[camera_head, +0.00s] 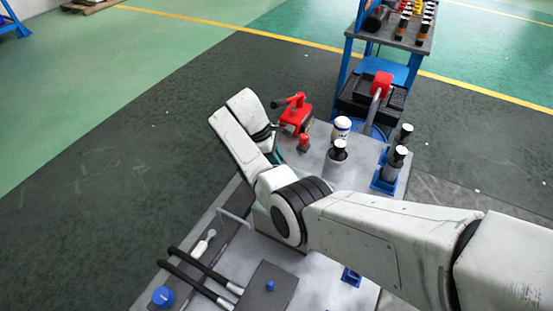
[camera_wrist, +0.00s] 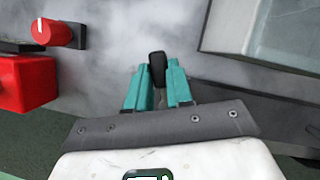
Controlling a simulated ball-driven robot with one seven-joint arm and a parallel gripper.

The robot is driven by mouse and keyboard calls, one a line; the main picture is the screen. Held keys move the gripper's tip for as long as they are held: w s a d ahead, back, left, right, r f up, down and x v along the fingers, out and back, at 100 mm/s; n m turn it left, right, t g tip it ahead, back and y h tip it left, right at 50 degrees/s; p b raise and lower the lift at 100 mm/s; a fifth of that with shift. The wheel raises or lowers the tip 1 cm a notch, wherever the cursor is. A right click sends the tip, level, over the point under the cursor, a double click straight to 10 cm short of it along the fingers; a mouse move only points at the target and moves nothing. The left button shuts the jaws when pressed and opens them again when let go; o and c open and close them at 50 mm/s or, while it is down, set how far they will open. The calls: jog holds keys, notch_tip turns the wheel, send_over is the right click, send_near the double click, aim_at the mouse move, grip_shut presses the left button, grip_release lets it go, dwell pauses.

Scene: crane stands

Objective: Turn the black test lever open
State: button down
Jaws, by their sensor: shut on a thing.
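The black test lever (camera_wrist: 157,66) shows in the wrist view as a short black handle above a grey metal surface. My gripper (camera_wrist: 157,82) has its teal fingers on either side of the handle and is shut on it. The lower part and pivot of the lever are hidden between the fingers. In the head view only a sliver of teal finger shows beside my white wrist, and the lever is hidden behind my arm.
A red hand-lever device (camera_head: 297,113) and a small red knob (camera_head: 304,140) stand close to my wrist. Cylinders (camera_head: 337,155) stand to the right. Black hoses (camera_head: 197,276) and a blue knob (camera_head: 163,296) are on the near left. The floor left of the bench is clear.

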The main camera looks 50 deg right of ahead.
jog(key=shift+s+a+m+y, duration=0.1)
jog(key=shift+a+m+y, duration=0.3)
jog(key=shift+m, duration=0.65)
jog(key=shift+s+a+m+y, duration=0.1)
jog(key=shift+a+m+y, duration=0.25)
jog(key=shift+m, duration=0.7)
jog(key=shift+d+g, duration=0.1)
jog(key=shift+g, duration=0.2)
jog(key=c, duration=1)
grip_release()
jog(key=v, duration=1.1)
jog(key=shift+s+f, duration=0.1)
